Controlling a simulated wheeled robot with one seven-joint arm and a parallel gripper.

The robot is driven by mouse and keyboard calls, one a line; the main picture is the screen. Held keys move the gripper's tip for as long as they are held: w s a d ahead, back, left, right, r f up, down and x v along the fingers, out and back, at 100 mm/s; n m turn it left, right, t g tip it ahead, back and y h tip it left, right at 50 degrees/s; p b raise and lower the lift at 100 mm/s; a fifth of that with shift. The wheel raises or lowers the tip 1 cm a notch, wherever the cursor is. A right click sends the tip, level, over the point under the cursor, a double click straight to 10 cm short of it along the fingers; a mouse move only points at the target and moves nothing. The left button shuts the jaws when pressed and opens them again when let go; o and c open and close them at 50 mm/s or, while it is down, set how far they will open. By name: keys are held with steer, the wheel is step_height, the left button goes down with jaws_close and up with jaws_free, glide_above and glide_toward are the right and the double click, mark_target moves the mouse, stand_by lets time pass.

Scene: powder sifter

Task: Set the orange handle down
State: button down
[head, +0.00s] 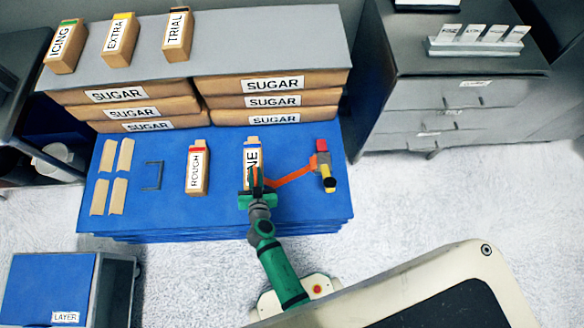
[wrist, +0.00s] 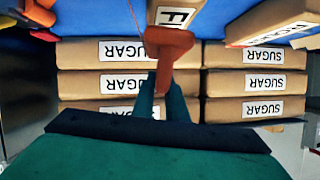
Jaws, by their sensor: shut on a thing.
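Whether the handle touches the table cannot be told. My gripper is just in front of a tan box (head: 252,150) whose label reads "NE", its start hidden by my gripper in the head view.
A tan ROUGH box (head: 198,168) stands left of my gripper. A dark square frame (head: 152,175) and several tan pieces (head: 110,175) lie farther left. Stacked SUGAR bags (head: 272,101) rise behind. The blue table (head: 225,215) has bare room near its front edge.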

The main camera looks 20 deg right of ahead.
steer(key=shift+s+d+f+m+h, duration=0.25)
steer(key=shift+d+m+h, duration=0.05)
steer(key=shift+h, duration=0.1)
steer(key=s+d+r+m+g+h, duration=0.2)
steer(key=s+d+m+g+h, duration=0.1)
steer(key=d+h, duration=0.15)
steer(key=shift+h, duration=0.25)
steer(key=w+d+f, duration=0.6)
steer(key=d, duration=0.1)
steer(key=w+d+f, duration=0.3)
steer(key=f, duration=0.1)
steer(key=shift+d, duration=0.25)
steer(key=shift+f, duration=1.45)
steer(key=shift+f, duration=0.1)
steer(key=c, duration=1.8)
jaws_free()
steer(key=shift+o, duration=0.2)
